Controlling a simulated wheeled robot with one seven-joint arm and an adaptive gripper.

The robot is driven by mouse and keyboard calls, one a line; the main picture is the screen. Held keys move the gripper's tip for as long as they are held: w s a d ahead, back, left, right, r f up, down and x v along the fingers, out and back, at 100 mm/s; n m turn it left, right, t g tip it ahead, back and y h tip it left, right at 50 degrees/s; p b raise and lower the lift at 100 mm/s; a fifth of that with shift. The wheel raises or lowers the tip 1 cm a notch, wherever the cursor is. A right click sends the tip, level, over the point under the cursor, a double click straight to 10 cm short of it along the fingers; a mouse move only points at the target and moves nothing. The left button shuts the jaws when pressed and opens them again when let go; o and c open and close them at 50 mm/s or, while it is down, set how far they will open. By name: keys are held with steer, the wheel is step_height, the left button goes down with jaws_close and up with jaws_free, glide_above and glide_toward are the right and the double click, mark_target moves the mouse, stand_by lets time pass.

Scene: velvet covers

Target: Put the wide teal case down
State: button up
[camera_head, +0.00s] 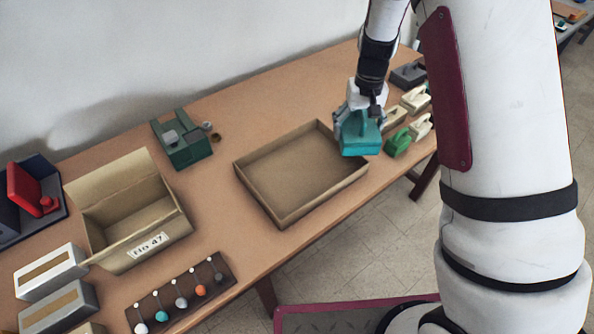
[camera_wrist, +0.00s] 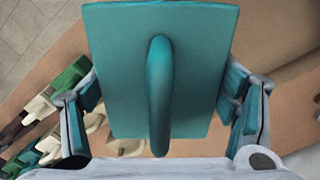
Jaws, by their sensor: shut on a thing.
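The wide teal case (camera_head: 362,138) has a handle on its flat top. In the head view it is at the right end of the shallow cardboard tray (camera_head: 270,213), in front of the tray's right corner. My gripper (camera_head: 359,115) is shut on the case from above. In the wrist view the case (camera_wrist: 110,70) fills the middle, between the two fingers of my gripper (camera_wrist: 160,108). I cannot tell how far its underside is above the table. The tray looks empty.
Green and cream handled cases (camera_head: 398,143) stand close right of the teal case. A dark grey case (camera_head: 408,74) is behind them. A cardboard box (camera_head: 130,225), a green case (camera_head: 183,142) and a pendant rack (camera_head: 180,297) are left. Table (camera_head: 240,125) is bare behind the tray.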

steer(key=shift+m, duration=0.6)
steer(key=a+f+b, duration=0.2)
steer(key=f, duration=0.1)
steer(key=shift+s+a, duration=0.3)
steer(key=shift+a, duration=0.1)
steer(key=s+a+m, duration=0.1)
steer(key=a+m, duration=0.1)
steer(key=a, duration=0.3)
steer(key=m+p, duration=0.1)
steer(key=m, duration=0.7)
glide_toward(282, 183)
step_height(282, 183, down, 6)
steer(key=shift+r, duration=0.1)
steer(key=shift+f, duration=0.2)
steer(key=o, duration=1.3)
steer(key=shift+r, duration=0.15)
